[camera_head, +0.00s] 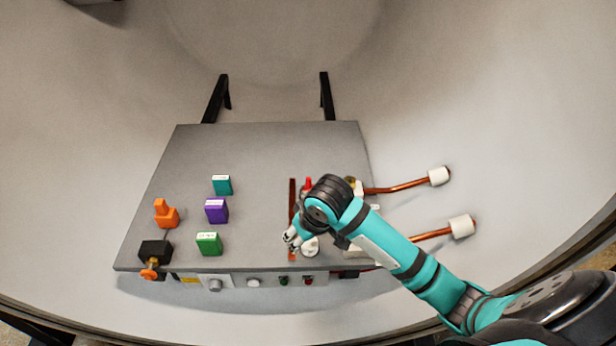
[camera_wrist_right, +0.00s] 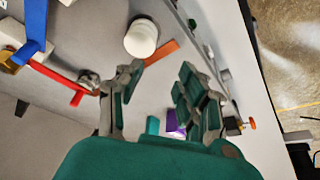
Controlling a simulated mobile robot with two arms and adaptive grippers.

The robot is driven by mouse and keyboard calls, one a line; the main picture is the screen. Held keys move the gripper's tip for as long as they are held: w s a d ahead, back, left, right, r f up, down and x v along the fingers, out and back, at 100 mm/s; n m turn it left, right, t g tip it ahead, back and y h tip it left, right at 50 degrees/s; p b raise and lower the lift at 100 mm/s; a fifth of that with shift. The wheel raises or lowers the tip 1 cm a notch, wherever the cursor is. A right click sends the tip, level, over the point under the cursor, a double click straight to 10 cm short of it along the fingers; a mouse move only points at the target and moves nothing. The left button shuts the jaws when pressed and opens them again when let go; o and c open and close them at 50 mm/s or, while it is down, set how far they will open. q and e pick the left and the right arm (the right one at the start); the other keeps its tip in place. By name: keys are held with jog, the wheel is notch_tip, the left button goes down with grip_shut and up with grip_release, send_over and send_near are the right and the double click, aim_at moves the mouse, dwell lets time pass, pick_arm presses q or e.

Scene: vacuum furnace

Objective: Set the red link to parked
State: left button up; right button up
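The red link shows in the right wrist view as a long red bar (camera_wrist_right: 55,78) with a short red tab, at the left, lying near a metal knob (camera_wrist_right: 88,82). In the head view only a small red part (camera_head: 308,183) shows beside my right arm, which seems to hide the rest. My right gripper (camera_head: 291,239) is above the right part of the table, near its front edge. My left gripper is not in view.
A white round knob (camera_wrist_right: 141,39) and a copper strip (camera_wrist_right: 162,53) lie near the gripper. A blue bar (camera_wrist_right: 36,30) is beyond the red link. Teal (camera_head: 222,185), purple (camera_head: 216,210) and green (camera_head: 209,243) blocks stand on the table's left; copper rods (camera_head: 400,187) stick out right.

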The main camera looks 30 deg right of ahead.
jog(key=w+d+r+m, duration=0.1)
jog(key=w+d+r, duration=0.4)
jog(key=w+r, duration=0.15)
jog(key=m+h, duration=0.1)
jog(key=m, duration=0.1)
send_near(308, 179)
jog(key=p+x, duration=0.2)
jog(key=x, duration=0.8)
jog(key=shift+w+f, duration=0.1)
jog(key=shift+f, duration=0.05)
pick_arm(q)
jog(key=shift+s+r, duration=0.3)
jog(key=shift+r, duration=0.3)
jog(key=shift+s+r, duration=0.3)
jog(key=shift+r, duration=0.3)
pick_arm(e)
jog(key=shift+d, duration=0.1)
grip_shut()
